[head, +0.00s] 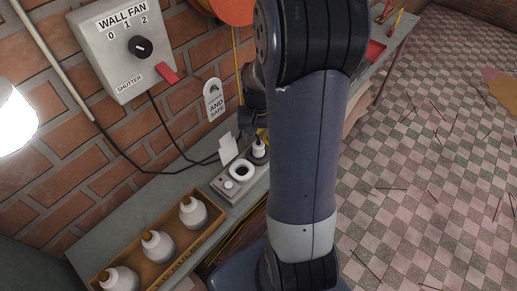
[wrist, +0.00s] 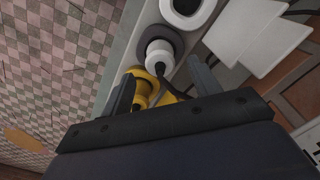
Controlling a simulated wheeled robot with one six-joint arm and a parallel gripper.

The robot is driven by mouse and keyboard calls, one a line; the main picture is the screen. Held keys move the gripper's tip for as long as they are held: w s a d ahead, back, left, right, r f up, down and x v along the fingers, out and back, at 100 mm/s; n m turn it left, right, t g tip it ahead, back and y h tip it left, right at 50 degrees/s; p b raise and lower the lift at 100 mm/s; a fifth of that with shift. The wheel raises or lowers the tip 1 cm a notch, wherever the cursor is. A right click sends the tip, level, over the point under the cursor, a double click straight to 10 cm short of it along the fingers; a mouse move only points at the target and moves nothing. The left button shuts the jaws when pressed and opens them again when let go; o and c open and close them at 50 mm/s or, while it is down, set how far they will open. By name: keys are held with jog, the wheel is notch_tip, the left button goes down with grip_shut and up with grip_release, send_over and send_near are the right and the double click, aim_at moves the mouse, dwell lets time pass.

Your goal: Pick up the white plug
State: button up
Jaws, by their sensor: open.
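The white plug (wrist: 160,52) sits in a dark round socket on a grey strip, and a dark cord runs from its end. In the head view the plug (head: 259,147) is small and partly hidden by my gripper and arm. My gripper (wrist: 163,76) is open, with one finger on each side of the space just short of the plug. Nothing is held between the fingers. A yellow part (wrist: 143,92) shows between and below the fingers. Whether a finger touches the plug cannot be told.
A white ring (head: 242,170) and a white knob (head: 229,185) share the strip. White cards (wrist: 243,32) stand close beside the plug. A wooden tray of white bottles (head: 158,246) is at lower left. The brick wall with a fan switch box (head: 125,47) borders the bench.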

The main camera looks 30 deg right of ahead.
aim_at(258, 143)
notch_tip(258, 143, down, 5)
jog(key=shift+r+p, duration=0.1)
jog(key=shift+p, duration=0.2)
jog(key=c, duration=1.1)
